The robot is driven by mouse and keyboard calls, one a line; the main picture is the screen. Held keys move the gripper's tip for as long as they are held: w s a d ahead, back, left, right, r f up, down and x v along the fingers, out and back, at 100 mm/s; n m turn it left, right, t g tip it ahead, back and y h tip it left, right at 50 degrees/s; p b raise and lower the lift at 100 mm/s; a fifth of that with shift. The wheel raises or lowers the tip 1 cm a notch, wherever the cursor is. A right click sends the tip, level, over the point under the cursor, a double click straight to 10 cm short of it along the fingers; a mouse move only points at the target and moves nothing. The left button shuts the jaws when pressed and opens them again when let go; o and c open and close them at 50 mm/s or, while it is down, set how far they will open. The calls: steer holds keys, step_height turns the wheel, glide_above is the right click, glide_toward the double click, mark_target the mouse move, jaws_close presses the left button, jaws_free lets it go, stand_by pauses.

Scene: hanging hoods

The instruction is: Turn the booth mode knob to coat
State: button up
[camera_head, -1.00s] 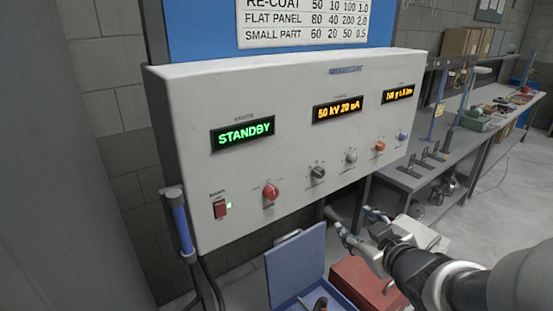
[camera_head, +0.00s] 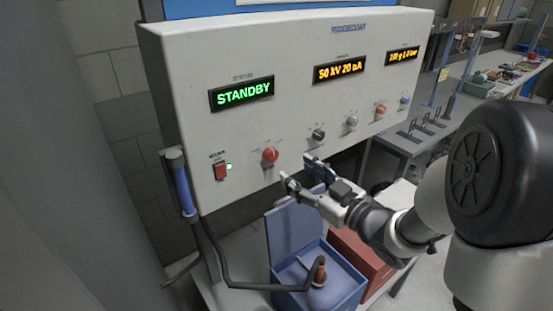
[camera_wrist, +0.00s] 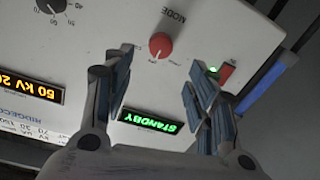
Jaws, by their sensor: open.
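The booth mode knob is the red knob (camera_head: 270,156) low on the white control panel (camera_head: 300,110), right of the lit power switch. In the wrist view the red knob (camera_wrist: 160,44) sits under the word MODE, ahead of and between my fingers. The green display (camera_head: 241,93) reads STANDBY. My gripper (camera_head: 296,168) is open and empty, in front of the panel, just right of and slightly below the knob in the head view. In the wrist view its fingers (camera_wrist: 158,85) stand apart on either side, not touching the knob.
A red rocker switch (camera_head: 221,172) with a green light is left of the knob. A black knob (camera_head: 318,134) and several smaller knobs run to the right. A blue hose handle (camera_head: 181,185) hangs at the panel's left edge. A blue open box (camera_head: 345,283) stands below.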

mark_target(274, 156)
steer(key=x, duration=0.9)
steer(key=shift+w+b, duration=0.1)
steer(key=shift+b, duration=0.25)
steer(key=shift+c, duration=0.2)
steer(key=c, duration=1)
steer(key=shift+m, duration=0.4)
steer(key=m+p, duration=0.2)
steer(key=m, duration=0.3)
steer(key=shift+m, duration=0.4)
steer(key=m+p, duration=0.2)
steer(key=m, duration=0.3)
steer(key=shift+f+m+t, duration=0.1)
steer(key=shift+m+t, duration=0.2)
steer(key=shift+t, duration=0.1)
